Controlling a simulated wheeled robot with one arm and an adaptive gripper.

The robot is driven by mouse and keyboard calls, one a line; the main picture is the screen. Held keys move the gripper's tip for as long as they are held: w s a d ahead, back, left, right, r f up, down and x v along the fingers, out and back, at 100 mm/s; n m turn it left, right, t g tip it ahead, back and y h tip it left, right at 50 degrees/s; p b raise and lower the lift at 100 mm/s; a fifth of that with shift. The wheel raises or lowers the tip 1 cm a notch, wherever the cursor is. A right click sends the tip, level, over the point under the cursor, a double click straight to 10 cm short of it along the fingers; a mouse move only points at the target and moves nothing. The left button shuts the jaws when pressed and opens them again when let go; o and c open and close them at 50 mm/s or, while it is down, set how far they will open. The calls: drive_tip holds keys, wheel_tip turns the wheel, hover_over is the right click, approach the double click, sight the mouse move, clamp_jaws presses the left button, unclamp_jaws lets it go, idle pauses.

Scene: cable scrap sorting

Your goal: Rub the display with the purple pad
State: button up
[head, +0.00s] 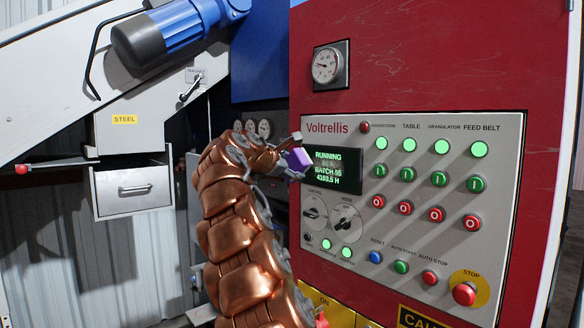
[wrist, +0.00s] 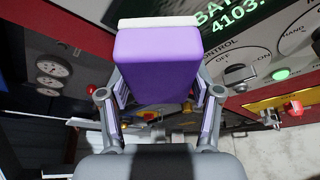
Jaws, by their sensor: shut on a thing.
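The display (head: 339,175) is a small dark screen with green text on the left of the grey control panel; it reads RUNNING, BATCH and hours. Part of it also shows at the top of the wrist view (wrist: 221,12). The purple pad (head: 299,159) is a block with a white layer on its far face. In the wrist view the purple pad (wrist: 157,65) sits between the two fingers of my gripper (wrist: 160,100), which is shut on it. In the head view my gripper (head: 290,160) holds the pad at the display's left edge. I cannot tell whether they touch.
The panel (head: 450,230) carries several lit green lamps, buttons and two rotary knobs (head: 346,222) below the display. A red stop button (head: 464,293) is at lower right. A gauge (head: 327,65) is above. A drawer (head: 133,189) and blue motor (head: 170,36) are at left.

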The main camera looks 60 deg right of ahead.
drive_tip(key=shift+s+d+p, duration=0.3)
drive_tip(key=shift+d+p, duration=0.4)
drive_tip(key=shift+d, duration=0.25)
idle(0.5)
drive_tip(key=shift+s, duration=0.15)
